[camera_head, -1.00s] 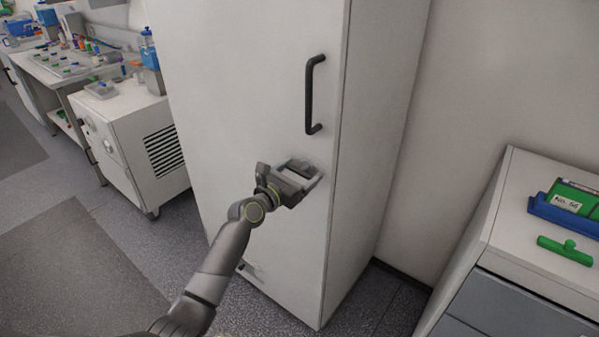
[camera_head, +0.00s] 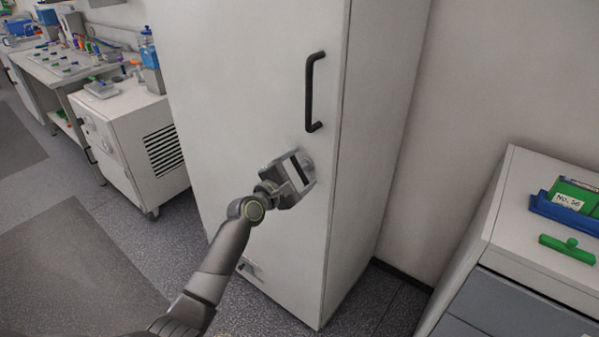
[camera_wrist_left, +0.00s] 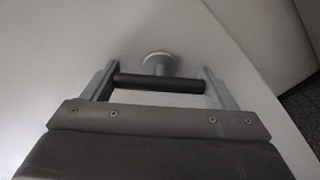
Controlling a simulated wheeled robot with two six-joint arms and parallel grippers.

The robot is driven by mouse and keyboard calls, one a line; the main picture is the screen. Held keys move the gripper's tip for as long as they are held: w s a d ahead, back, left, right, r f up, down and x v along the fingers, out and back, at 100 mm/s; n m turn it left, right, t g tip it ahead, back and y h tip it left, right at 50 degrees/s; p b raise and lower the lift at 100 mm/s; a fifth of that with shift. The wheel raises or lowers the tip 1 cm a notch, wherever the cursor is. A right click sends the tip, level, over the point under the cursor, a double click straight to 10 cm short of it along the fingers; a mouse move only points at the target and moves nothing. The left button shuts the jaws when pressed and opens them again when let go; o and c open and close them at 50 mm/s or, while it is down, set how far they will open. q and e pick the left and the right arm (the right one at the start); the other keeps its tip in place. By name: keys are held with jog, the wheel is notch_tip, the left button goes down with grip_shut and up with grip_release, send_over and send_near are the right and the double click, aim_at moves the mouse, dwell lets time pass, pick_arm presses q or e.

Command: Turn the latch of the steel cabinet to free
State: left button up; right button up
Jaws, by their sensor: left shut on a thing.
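The steel cabinet (camera_head: 255,85) is tall and pale grey, with its door shut in the head view. Its latch has a pale round base and a dark bar; in the left wrist view the bar (camera_wrist_left: 160,84) lies between my two fingers, in front of the round base (camera_wrist_left: 158,61). My left gripper (camera_head: 301,170) is shut on the latch, below the door handle, and its hand is tilted. In the head view it hides most of the latch. My right gripper is not in view.
A dark vertical door handle (camera_head: 310,92) is above my left gripper. A drawer unit (camera_head: 530,250) with a green tool and a blue tray stands at right. A white vented cabinet (camera_head: 125,140) and a bench with lab items are at left. The floor at lower left is clear.

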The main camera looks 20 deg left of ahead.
pick_arm(q)
jog(key=m+b, duration=0.1)
jog(key=m, duration=0.4)
jog(key=shift+f+b, duration=0.15)
jog(key=shift+b, duration=0.15)
jog(key=shift+m+b, duration=0.35)
jog(key=shift+m, duration=0.75)
jog(key=o, duration=0.9)
jog(key=shift+s, duration=0.1)
jog(key=v, duration=1.7)
jog(key=shift+s, duration=0.15)
jog(key=shift+a, duration=0.1)
